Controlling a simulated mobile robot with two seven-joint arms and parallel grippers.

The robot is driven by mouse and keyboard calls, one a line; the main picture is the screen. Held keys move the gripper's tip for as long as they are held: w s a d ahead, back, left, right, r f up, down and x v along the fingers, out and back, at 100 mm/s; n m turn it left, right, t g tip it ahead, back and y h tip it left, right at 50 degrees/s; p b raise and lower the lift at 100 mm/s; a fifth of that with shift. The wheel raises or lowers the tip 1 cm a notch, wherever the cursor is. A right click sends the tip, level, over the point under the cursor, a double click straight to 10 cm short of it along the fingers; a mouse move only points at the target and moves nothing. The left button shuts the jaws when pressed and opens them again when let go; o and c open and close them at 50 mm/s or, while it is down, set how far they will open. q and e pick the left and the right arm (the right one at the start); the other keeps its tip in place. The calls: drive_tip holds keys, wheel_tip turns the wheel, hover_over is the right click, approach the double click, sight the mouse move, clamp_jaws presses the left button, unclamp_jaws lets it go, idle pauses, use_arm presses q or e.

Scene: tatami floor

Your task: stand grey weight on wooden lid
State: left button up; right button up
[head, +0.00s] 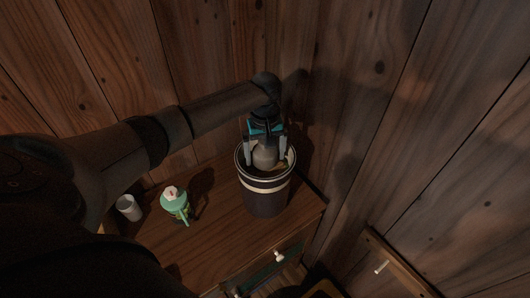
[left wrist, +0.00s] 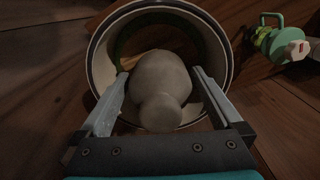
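The grey weight (head: 265,157) is a rounded body with a knob on top, upright between the two fingers of my left gripper (head: 267,152). The weight is at the mouth of a dark pot (head: 265,200) with pale bands. Inside the pot, brown wood of the lid (left wrist: 150,35) shows behind the weight, with a greenish ring around it. Whether the weight touches the lid is hidden. My right gripper is not in view.
The pot stands on a wooden cabinet top (head: 220,240). A green jar-like thing (head: 175,204) with a handle and a white cup (head: 129,207) stand to its left. Plank walls rise close behind and to the right.

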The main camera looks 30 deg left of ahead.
use_arm(q)
wheel_tip(320, 180, up, 13)
drive_tip(key=shift+f+p, duration=0.15)
drive_tip(key=shift+p, duration=0.2)
idle(0.5)
